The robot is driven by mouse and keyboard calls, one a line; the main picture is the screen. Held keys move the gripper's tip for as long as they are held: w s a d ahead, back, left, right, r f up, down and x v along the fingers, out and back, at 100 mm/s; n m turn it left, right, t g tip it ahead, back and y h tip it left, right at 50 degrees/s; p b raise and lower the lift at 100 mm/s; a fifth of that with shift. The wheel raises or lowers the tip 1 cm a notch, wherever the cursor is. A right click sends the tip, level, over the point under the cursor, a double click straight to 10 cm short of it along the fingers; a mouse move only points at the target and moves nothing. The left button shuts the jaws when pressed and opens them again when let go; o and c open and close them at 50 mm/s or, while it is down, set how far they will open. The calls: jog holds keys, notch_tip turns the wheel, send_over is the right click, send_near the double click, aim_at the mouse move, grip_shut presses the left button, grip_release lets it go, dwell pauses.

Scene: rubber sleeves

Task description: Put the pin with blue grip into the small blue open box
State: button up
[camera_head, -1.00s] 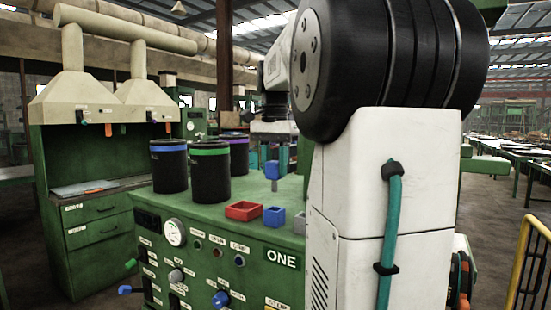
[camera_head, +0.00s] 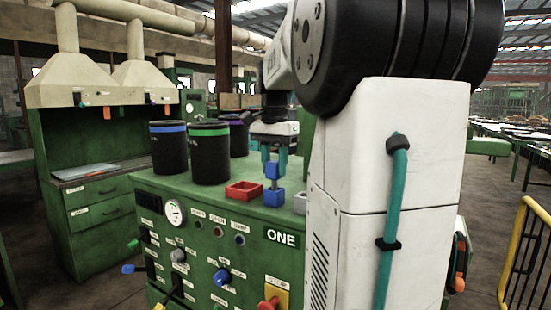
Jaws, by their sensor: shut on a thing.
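The pin with the blue grip (camera_head: 272,170) is upright between the teal fingers of my gripper (camera_head: 273,163), which is shut on its grip. The grey shaft of the pin points down at the small blue open box (camera_head: 274,200) on the green machine top. In the picture the shaft meets the far rim of the box. I cannot tell whether its tip is inside the box, above it or just behind it.
A red open box (camera_head: 244,192) stands left of the blue box, and a grey box (camera_head: 300,204) stands to its right, partly hidden by my arm. Black canisters with a blue band (camera_head: 169,148), a green band (camera_head: 209,155) and a purple band (camera_head: 238,137) stand behind on the left.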

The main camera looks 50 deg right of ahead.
aim_at(274, 161)
jog(key=shift+f, duration=1.15)
jog(key=o, duration=1.1)
notch_tip(274, 161, up, 8)
jog(key=shift+f, duration=0.1)
